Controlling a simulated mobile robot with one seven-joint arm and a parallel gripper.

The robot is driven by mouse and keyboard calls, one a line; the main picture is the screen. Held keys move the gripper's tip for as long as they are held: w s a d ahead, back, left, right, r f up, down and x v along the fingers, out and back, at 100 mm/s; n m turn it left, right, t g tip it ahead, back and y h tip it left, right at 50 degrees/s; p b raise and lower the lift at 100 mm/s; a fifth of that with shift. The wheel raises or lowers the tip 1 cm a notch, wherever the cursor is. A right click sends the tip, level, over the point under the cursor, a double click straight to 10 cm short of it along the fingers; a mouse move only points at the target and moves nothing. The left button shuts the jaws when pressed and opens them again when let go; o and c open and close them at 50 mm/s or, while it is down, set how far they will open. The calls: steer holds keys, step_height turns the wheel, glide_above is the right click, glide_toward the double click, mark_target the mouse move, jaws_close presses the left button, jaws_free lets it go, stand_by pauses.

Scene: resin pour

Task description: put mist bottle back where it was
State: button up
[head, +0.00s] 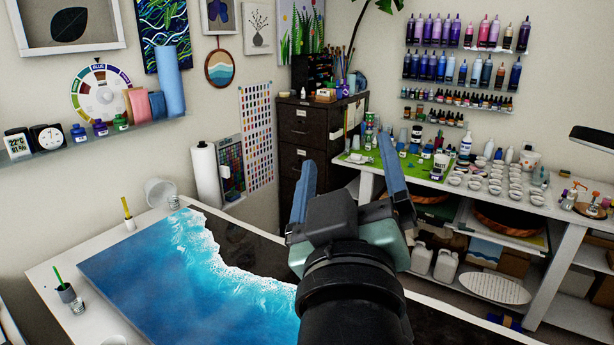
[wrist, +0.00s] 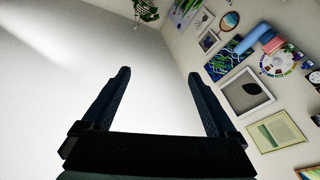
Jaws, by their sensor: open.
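My gripper (head: 345,151) is raised in the middle of the head view with its two blue fingers spread wide and nothing between them. In the wrist view my gripper (wrist: 158,76) is also open and empty, facing blank wall and ceiling. I cannot surely tell which thing is the mist bottle. A white bottle (head: 465,146) stands upright at the back of the white workbench (head: 437,184), right of the gripper and well apart from it. It may be the mist bottle, but its top is too small to make out. My arm hides part of the table.
A large blue and white resin panel (head: 190,265) lies on the near table (head: 52,267). Several small white cups (head: 497,189) crowd the workbench. A dark drawer cabinet (head: 300,140) stands behind the gripper. A paper roll (head: 206,174) stands at the wall.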

steer(key=s+a+r+m+t+y, duration=0.1)
steer(key=s+a+r+m+t, duration=0.1)
steer(key=s+r, duration=0.3)
steer(key=s+a+r+m+t, duration=0.2)
steer(key=s+r+t, duration=0.3)
steer(key=r, duration=0.6)
steer(key=shift+y, duration=0.4)
steer(key=shift+s+f, duration=0.1)
